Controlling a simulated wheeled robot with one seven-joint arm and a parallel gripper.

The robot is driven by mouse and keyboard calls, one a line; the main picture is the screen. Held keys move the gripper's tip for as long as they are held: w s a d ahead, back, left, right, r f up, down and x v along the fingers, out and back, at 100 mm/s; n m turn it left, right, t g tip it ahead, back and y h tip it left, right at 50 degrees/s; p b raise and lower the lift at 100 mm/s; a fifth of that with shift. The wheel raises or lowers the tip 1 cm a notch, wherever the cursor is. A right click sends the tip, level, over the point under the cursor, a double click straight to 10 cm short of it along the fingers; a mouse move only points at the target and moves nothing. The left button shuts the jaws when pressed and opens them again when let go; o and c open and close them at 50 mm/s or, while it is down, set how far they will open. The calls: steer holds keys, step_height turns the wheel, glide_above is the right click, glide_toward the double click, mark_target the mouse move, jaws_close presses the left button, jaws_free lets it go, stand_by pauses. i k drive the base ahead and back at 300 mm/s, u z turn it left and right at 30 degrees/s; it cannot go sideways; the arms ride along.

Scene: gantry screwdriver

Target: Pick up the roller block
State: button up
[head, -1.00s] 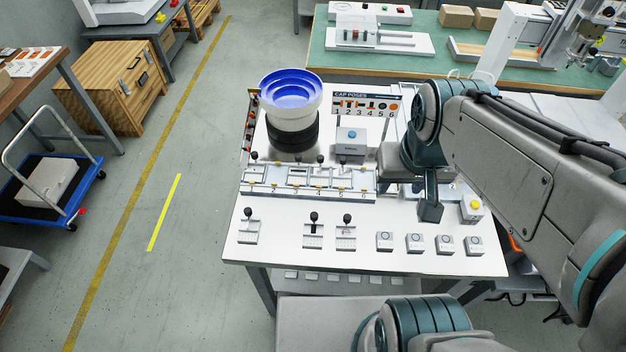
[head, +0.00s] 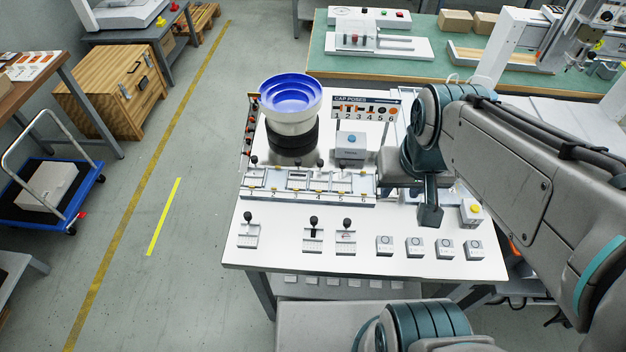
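I cannot pick out a roller block for certain in the head view. My gripper (head: 430,215) is at the end of the arm, over the right part of the white workbench (head: 300,258). It is small and partly covered by my own arm, so its fingers cannot be told apart. I cannot see anything held in it. My arm hides part of the bench behind it.
A blue bowl feeder (head: 291,98) stands at the bench's back left, behind a row of numbered stations (head: 305,187). Levers (head: 313,235) and button boxes (head: 415,246) line the front. A yellow-button box (head: 471,210) stands right of my gripper. A green table (head: 370,66) is behind.

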mark_target(313, 233)
steer(key=z, duration=0.05)
steer(key=k, duration=0.5)
steer(key=z, duration=3.15)
steer(key=k, duration=1.65)
steer(key=u, duration=2.3)
steer(key=i, duration=0.5)
steer(key=u, duration=0.1)
